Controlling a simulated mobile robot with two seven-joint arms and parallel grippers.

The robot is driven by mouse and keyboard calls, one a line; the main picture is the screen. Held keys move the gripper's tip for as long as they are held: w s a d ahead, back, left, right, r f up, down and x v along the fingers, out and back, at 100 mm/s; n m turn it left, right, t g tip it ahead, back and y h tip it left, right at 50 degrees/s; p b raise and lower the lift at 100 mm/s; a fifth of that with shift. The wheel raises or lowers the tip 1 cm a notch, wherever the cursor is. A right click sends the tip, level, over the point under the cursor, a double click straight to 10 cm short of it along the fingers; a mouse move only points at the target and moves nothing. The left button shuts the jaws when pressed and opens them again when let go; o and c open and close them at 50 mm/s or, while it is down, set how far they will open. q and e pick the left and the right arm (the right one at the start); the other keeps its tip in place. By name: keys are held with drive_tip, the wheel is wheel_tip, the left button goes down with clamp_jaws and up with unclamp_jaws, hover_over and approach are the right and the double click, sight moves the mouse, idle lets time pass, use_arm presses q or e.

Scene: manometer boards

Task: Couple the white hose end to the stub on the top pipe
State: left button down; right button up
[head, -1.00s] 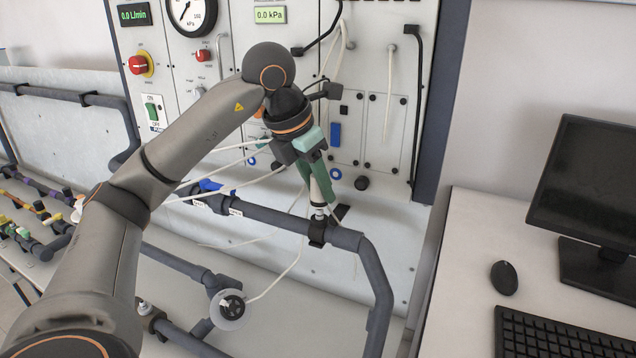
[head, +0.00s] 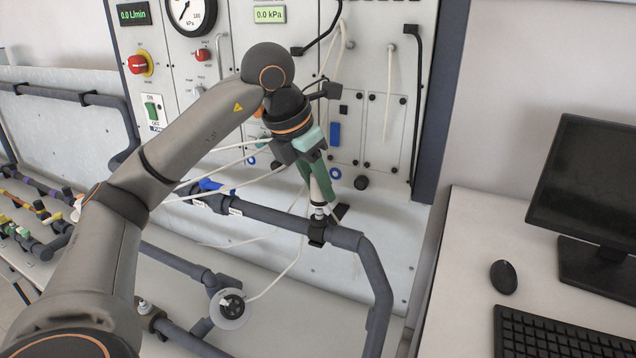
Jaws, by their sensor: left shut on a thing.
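My left gripper (head: 318,188) points down over the top pipe (head: 272,217), near the pipe's right-hand bend. Its green fingers are shut on the white hose end (head: 318,193), which stands about upright between them. The lower tip of the hose end is at the stub (head: 317,213) on the black clamp around the top pipe. They look in contact, but I cannot tell whether the hose end is fully seated. The fingers hide part of the hose end. My right gripper is not in view.
A panel (head: 375,110) with gauges, knobs and thin white hoses stands close behind the gripper. A lower pipe (head: 180,262) with a round white fitting (head: 230,310) runs below. A desk (head: 465,270) with a monitor (head: 585,185), mouse (head: 504,277) and keyboard (head: 560,332) is at right.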

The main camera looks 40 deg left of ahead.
use_arm(q)
drive_tip(key=shift+f+b, duration=1.05)
drive_tip(key=shift+f, duration=0.6)
idle(0.8)
drive_tip(key=shift+c, duration=2.2)
unclamp_jaws()
drive_tip(key=shift+s+r, duration=0.15)
drive_tip(key=shift+r, duration=0.45)
drive_tip(key=p+v, duration=0.4)
drive_tip(key=v, duration=0.7)
drive_tip(key=shift+s, duration=0.15)
